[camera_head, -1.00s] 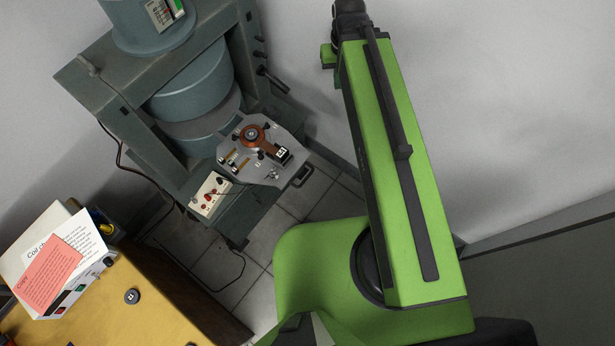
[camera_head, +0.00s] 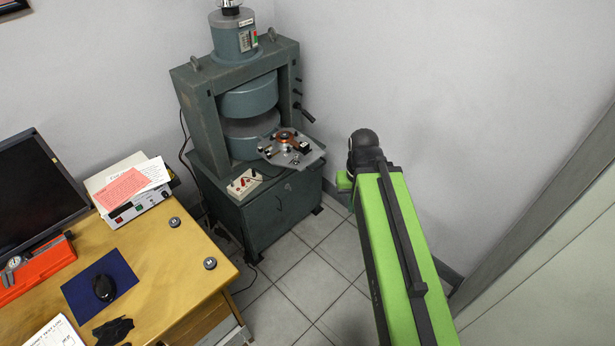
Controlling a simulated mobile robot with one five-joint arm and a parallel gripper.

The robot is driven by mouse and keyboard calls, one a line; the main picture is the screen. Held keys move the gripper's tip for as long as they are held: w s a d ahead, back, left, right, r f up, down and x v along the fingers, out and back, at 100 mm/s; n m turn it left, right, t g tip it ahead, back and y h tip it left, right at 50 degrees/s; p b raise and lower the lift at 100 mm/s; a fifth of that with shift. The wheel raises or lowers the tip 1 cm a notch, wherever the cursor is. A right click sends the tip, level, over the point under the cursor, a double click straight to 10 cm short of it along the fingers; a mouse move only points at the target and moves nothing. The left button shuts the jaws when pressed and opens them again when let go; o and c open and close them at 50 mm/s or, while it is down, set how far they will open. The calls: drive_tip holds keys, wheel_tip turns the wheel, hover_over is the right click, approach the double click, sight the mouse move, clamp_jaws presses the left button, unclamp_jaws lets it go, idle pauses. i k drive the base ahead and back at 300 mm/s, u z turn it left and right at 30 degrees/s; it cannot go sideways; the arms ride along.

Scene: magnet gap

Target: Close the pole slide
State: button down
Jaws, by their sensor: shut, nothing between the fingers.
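The pole slide is a grey plate (camera_head: 312,160) that sticks out at the front right of a grey-green electromagnet (camera_head: 185,95). A copper-coloured coil (camera_head: 285,137) and small fittings sit on the plate. The plate stands out from the gap between the two round poles, the upper pole (camera_head: 250,97) and the lower pole (camera_head: 240,142). My green arm reaches up from the bottom right, with its black joint right of the magnet and apart from the slide. My gripper's fingers do not show.
A red-knobbed terminal box (camera_head: 243,184) sits on the magnet's base. Tiled floor (camera_head: 310,265) is open between desk and arm.

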sight(301, 163)
drive_tip(key=u, duration=1.8)
drive_tip(key=i, duration=0.45)
drive_tip(key=z, duration=0.2)
drive_tip(key=k, duration=0.85)
drive_tip(key=z, duration=0.15)
drive_tip(key=i, duration=0.9)
drive_tip(key=u, duration=0.05)
